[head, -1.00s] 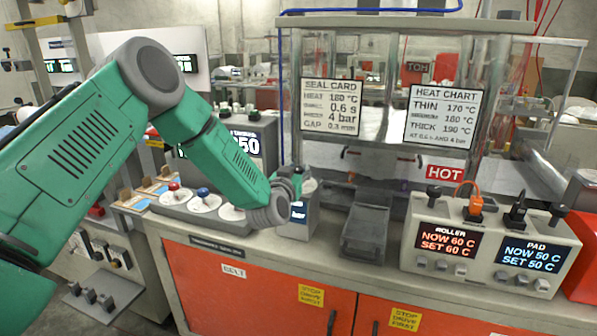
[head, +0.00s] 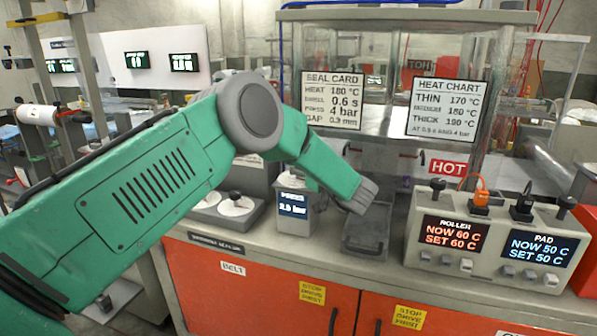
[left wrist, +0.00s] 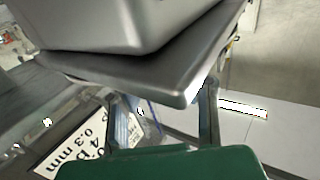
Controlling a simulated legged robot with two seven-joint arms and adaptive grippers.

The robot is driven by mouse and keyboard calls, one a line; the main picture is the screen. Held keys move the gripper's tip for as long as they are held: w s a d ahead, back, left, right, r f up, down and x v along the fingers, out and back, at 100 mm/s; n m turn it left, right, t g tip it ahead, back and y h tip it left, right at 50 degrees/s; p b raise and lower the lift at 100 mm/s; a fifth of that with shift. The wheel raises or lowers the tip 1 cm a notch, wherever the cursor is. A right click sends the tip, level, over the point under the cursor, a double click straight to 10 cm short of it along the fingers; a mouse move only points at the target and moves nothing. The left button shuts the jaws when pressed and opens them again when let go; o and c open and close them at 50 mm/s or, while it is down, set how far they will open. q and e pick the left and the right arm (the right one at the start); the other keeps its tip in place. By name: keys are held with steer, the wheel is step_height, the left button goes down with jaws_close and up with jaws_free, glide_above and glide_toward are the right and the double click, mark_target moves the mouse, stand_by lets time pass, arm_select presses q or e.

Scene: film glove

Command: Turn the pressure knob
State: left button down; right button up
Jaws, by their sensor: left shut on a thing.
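The grey press unit (head: 295,212) stands on the bench with a small blue display marked PRESS and a blurred bar reading. In the left wrist view, the two fingers of my left gripper (left wrist: 165,108) stand apart near a large grey housing (left wrist: 140,65). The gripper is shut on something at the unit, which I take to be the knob. My right gripper is not in view.
A seal card (head: 331,100) and a heat chart (head: 443,107) hang on the clear guard behind. A grey tray (head: 365,246) is right of the press unit. The roller and pad controller (head: 490,240) stands further right, by a HOT sign (head: 447,168). Round pads (head: 236,206) lie left.

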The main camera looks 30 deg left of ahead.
arm_select(q)
steer(key=n+g+y+b, duration=0.1)
steer(key=n+g+b, duration=0.2)
steer(key=g, duration=0.1)
steer(key=shift+f+g+b, duration=0.1)
steer(key=shift+g+b, duration=0.2)
steer(key=shift+b, duration=0.05)
steer(key=shift+r+n+g+b, duration=0.2)
steer(key=shift+n+g+b, duration=0.3)
steer(key=shift+g+b, duration=0.25)
steer(key=shift+r, duration=0.1)
steer(key=c, duration=1.3)
jaws_free()
steer(key=shift+w, duration=0.1)
steer(key=shift+o, duration=1)
steer(key=shift+w+d, duration=0.1)
